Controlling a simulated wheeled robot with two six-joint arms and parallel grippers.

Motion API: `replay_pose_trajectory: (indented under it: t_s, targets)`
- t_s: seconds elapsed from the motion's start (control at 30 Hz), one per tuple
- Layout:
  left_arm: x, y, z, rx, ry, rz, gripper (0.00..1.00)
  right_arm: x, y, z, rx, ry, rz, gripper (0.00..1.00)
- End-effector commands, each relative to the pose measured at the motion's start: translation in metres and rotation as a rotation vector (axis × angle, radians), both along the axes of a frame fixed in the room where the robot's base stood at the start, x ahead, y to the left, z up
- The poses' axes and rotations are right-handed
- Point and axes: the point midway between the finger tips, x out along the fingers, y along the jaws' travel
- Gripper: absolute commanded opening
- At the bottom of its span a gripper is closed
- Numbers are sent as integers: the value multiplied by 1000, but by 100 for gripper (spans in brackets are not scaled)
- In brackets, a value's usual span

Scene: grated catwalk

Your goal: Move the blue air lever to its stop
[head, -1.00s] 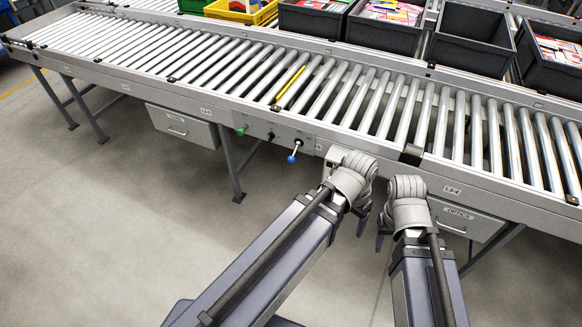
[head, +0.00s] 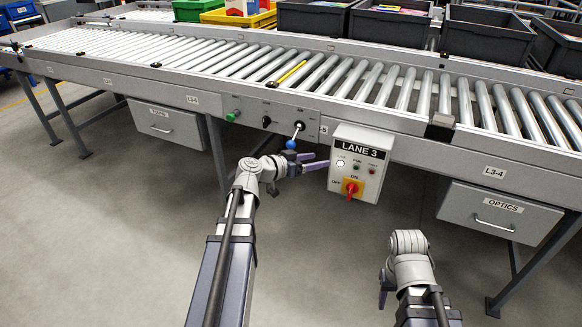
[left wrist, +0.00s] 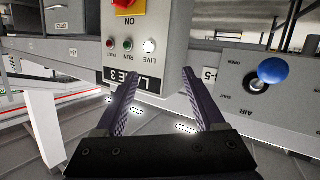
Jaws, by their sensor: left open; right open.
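The blue air lever (head: 291,144) is a blue ball on a short stem, set in a dark round mount on the conveyor's side rail. In the head view its ball hangs below the mount, slightly left. In the left wrist view the blue ball (left wrist: 272,70) is at the right, outside my fingers, beside an AIR label. My left gripper (head: 322,160) is open and empty, just below and right of the ball, its fingers pointing right toward the LANE 3 box. Those fingers (left wrist: 160,78) also show in the left wrist view. My right gripper (head: 384,285) is low at right, away from the lever; its fingers are partly hidden.
The LANE 3 box (head: 357,165) with a red knob (head: 350,188) juts out right of the lever, close to my left fingertips. A black knob (head: 266,121) and green knob (head: 233,116) sit to the left. Drawers hang at left (head: 165,124) and right (head: 498,213).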

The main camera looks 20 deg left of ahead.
Motion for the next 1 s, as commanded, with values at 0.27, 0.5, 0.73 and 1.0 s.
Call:
replay_pose_trajectory:
  t_s: [0.27, 0.5, 0.73, 1.0]
  targets:
    - [9, 108, -31, -12, -218, 215, 71, 0, 0, -75, -1, -1, 1, 50]
    - [7, 136, -29, -9, -270, 274, 71, 0, 0, -84, -1, -1, 2, 50]
    - [19, 133, -28, -10, -270, 271, 71, 0, 0, -82, -1, -1, 1, 50]
    - [60, 122, -28, -10, -269, 270, 71, 0, 0, -83, -1, -1, 1, 50]
